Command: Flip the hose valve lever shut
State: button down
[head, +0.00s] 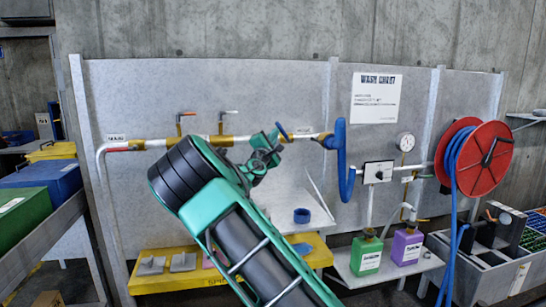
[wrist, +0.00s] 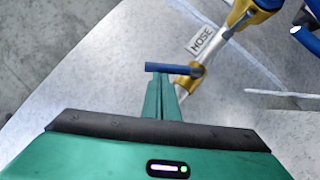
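My gripper (head: 270,142) is just left of the lever in the head view. In the wrist view its green fingers (wrist: 163,80) are together, with the lever crossing at their tips. I cannot tell whether they touch it. My arm hides part of the pipe.
A blue hose (head: 342,165), a switch box (head: 378,172) and a red hose reel (head: 486,158) are to the right. A yellow bench (head: 160,281) and a green jug (head: 366,254) are below.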

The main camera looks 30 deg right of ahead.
jog(key=m, duration=0.1)
jog(key=d+r+m+g, duration=0.1)
jog(key=r+m+g, duration=0.1)
jog(key=shift+s+d+r+m, duration=0.1)
jog(key=shift+s+d+m, duration=0.2)
jog(key=shift+m, duration=0.1)
jog(key=shift+s+d+r+m+g+y, duration=0.1)
jog(key=shift+d+r+m+g+y, duration=0.2)
jog(key=shift+d+m, duration=0.15)
jog(key=shift+s+d+r+m+g+y, duration=0.1)
jog(key=shift+d+r+m+g+y, duration=0.15)
jog(key=shift+m, duration=0.2)
jog(key=shift+d, duration=0.25)
jog(key=s+a, duration=0.6)
jog(key=a, duration=0.6)
jog(key=shift+f, duration=0.15)
jog(key=shift+d, duration=0.1)
